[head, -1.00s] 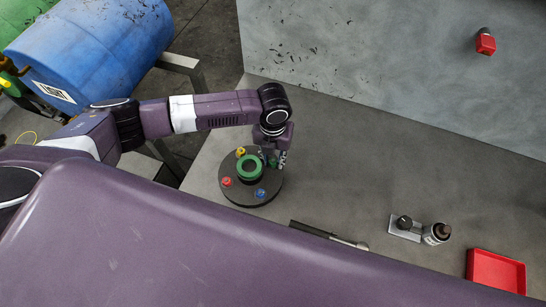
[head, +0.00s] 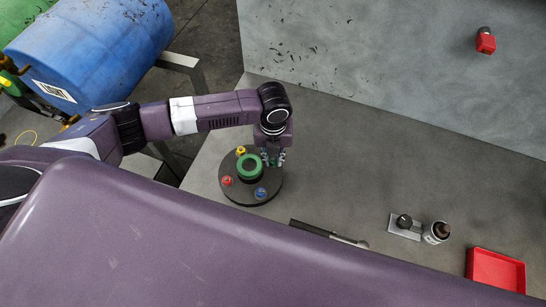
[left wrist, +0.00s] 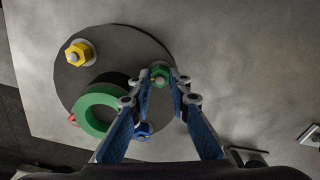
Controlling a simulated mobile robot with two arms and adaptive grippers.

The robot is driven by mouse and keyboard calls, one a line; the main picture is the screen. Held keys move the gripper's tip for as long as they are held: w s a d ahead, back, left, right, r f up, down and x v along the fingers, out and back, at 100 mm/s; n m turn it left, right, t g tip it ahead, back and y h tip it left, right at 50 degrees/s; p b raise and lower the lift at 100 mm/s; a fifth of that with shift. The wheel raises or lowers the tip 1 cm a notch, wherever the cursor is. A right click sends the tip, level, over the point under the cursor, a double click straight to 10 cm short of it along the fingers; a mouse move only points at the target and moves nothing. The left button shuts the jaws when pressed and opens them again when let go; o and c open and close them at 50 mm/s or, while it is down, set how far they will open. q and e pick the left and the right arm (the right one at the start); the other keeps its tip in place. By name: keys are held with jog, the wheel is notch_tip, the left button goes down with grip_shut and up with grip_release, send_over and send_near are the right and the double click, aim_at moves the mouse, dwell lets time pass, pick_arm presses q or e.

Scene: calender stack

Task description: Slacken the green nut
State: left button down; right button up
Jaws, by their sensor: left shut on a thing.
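The green nut (left wrist: 160,76) sits on a stud near the edge of a round dark plate (head: 238,196), which also shows in the left wrist view (left wrist: 115,50). My left gripper (head: 272,163) points down at it, with its fingertips shut on the nut from both sides. In the head view the gripper mostly hides the nut. Yellow (head: 241,151), red (head: 226,181) and blue (head: 260,193) nuts sit around the same plate. A thick green ring (head: 240,171) stands in its middle, close beside the fingers. My right gripper is not in view.
A dark-handled tool (head: 312,229) lies right of the plate. A red button box (head: 486,43) is on the wall. The grey table behind is clear.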

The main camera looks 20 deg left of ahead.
pick_arm(q)
jog(key=n, duration=0.4)
jog(key=shift+n, duration=0.4)
jog(key=n, duration=0.4)
jog(key=shift+w, duration=0.1)
jog(key=n, duration=0.9)
jog(key=shift+n, duration=0.3)
jog(key=n, duration=0.4)
jog(key=shift+w+n, duration=0.1)
jog(key=shift+n, duration=0.2)
jog(key=n, duration=0.9)
jog(key=shift+n, duration=2.1)
jog(key=shift+f, duration=0.1)
